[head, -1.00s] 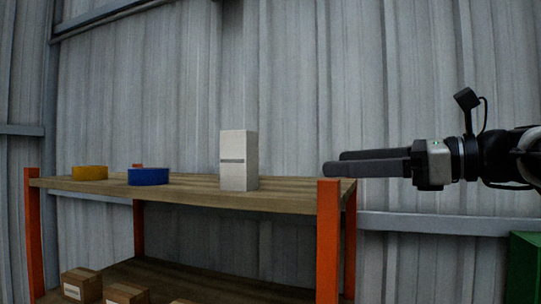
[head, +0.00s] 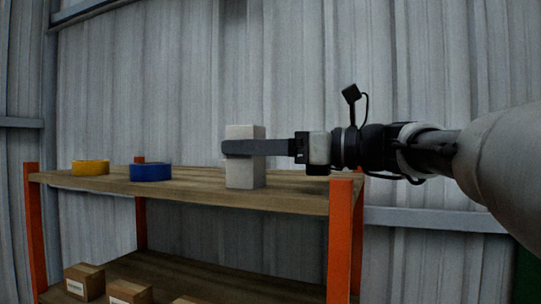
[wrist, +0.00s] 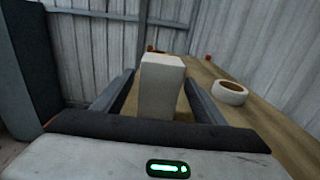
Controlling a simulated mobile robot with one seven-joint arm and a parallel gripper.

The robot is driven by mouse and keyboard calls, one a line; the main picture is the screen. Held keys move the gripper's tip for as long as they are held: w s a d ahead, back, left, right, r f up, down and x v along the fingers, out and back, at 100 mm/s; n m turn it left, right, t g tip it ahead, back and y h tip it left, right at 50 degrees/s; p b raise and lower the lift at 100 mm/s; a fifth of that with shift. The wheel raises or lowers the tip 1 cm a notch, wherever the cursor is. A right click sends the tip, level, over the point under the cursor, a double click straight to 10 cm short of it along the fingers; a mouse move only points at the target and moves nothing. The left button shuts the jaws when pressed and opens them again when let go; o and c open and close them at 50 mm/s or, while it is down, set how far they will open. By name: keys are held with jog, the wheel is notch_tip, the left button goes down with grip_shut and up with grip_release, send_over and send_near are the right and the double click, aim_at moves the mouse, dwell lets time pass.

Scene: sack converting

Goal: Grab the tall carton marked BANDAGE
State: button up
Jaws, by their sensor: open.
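The tall white carton (head: 245,176) stands upright on the upper wooden shelf near its right end. My gripper (head: 230,147) reaches in from the right at upper-middle height, and its near finger crosses the carton's front. That finger hides the band where the dark marking was, so no lettering can be read. In the wrist view the carton (wrist: 161,92) stands between the two open fingers of my gripper (wrist: 160,78), with a visible gap on each side.
A yellow roll (head: 90,167) and a blue roll (head: 151,173) lie left on the shelf (head: 200,190). The wrist view shows a pale roll (wrist: 229,92) right of the carton. An orange post (head: 340,235) rises at the shelf's right end. Small brown boxes (head: 86,282) sit below.

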jog(key=x, duration=0.5)
jog(key=shift+a+p, duration=0.15)
jog(key=shift+p, duration=0.25)
jog(key=shift+c, duration=0.2)
jog(key=c, duration=1.1)
